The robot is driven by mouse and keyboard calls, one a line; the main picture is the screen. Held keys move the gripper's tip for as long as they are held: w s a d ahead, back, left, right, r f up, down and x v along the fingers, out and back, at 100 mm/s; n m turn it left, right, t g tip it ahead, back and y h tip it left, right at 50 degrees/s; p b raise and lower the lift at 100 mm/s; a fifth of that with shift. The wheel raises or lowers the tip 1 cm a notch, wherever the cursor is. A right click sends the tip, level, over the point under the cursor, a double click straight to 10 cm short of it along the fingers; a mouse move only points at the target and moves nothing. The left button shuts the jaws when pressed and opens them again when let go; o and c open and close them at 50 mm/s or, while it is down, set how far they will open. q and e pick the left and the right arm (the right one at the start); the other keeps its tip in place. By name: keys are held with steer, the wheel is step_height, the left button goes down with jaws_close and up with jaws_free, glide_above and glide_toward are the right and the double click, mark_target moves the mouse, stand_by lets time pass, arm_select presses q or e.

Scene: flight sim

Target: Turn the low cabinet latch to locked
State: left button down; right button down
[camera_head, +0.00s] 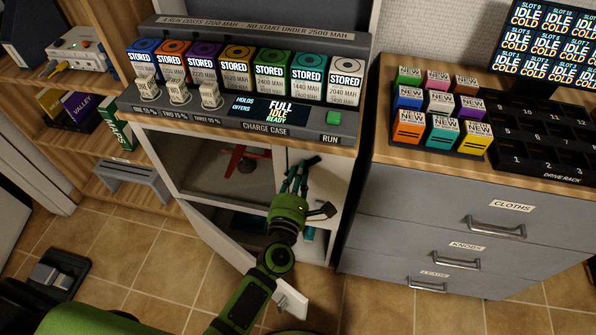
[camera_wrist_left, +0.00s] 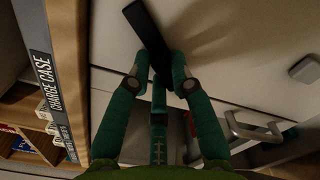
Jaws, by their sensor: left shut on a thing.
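The low cabinet (camera_head: 207,222) is pale and stands under the charge case. Its latch is a black bar (camera_wrist_left: 148,38) on the pale panel, slanting up and to the left in the left wrist view. In the head view the latch (camera_head: 312,161) shows only as a dark end beyond my fingers. My left gripper (camera_head: 300,171) has teal fingers and reaches the panel from the front. In the left wrist view my left gripper (camera_wrist_left: 160,82) is shut on the lower part of the latch. My right gripper is not in view.
The charge case (camera_head: 250,125) sits on the counter above, close to my left fingers. A red object (camera_head: 238,158) lies in the cabinet's open left bay. A pale panel with a handle (camera_head: 291,302) juts out low in front. Grey drawers (camera_head: 420,220) stand at the right.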

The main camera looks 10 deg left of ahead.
arm_select(q)
steer(key=shift+d+f+m+p, duration=0.15)
steer(key=shift+m+p, duration=0.65)
steer(key=shift+m, duration=1.65)
steer(key=shift+d+r+m+p, duration=0.1)
steer(key=shift+m+p, duration=0.65)
steer(key=shift+m, duration=1.7)
steer(key=c, duration=1.1)
jaws_free()
